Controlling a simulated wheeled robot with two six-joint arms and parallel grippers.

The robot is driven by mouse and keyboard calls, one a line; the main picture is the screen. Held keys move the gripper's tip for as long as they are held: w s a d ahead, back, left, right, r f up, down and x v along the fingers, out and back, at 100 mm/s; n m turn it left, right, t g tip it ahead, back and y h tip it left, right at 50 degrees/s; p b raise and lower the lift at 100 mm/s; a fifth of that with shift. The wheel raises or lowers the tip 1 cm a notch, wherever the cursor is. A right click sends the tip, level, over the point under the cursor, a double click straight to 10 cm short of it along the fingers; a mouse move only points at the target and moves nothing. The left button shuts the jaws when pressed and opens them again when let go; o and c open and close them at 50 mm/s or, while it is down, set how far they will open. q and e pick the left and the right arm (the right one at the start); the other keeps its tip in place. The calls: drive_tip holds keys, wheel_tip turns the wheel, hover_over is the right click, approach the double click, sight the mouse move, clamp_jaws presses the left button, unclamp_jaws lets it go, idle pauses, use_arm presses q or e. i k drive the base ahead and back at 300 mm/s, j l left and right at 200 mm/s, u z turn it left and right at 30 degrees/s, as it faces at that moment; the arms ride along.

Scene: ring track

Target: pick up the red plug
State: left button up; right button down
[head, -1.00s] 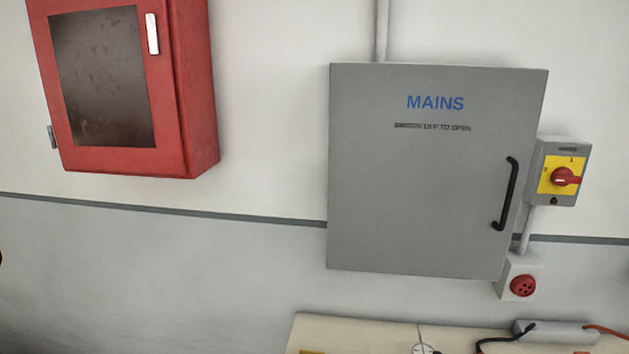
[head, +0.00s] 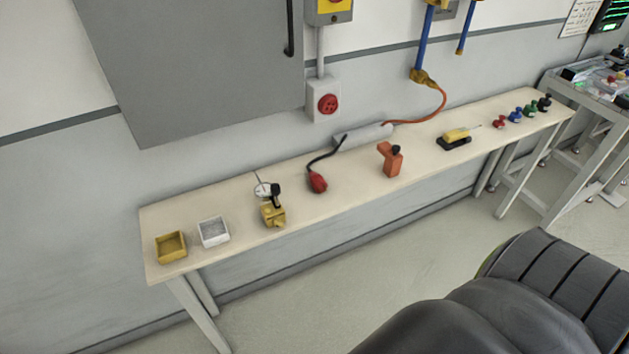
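The red plug (head: 317,182) lies on the long wooden bench (head: 237,202), near its middle. A black cable runs from it to a grey power strip (head: 362,136) at the back of the bench. A red round socket (head: 328,104) is on the wall above the bench. Neither of my grippers is in the head view, and nothing is seen touching the plug.
Left of the plug stand a brass padlock (head: 273,214) with a tag, a white tray (head: 214,232) and a yellow tray (head: 171,246). To the right are an orange block-shaped device (head: 390,160), a yellow-handled tool (head: 456,136) and several coloured knobs.

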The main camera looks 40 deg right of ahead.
sight(316, 181)
drive_tip(key=i+l+u, duration=0.1)
drive_tip(key=l, duration=0.9)
drive_tip(key=i+l+u, duration=0.1)
drive_tip(key=l, duration=0.9)
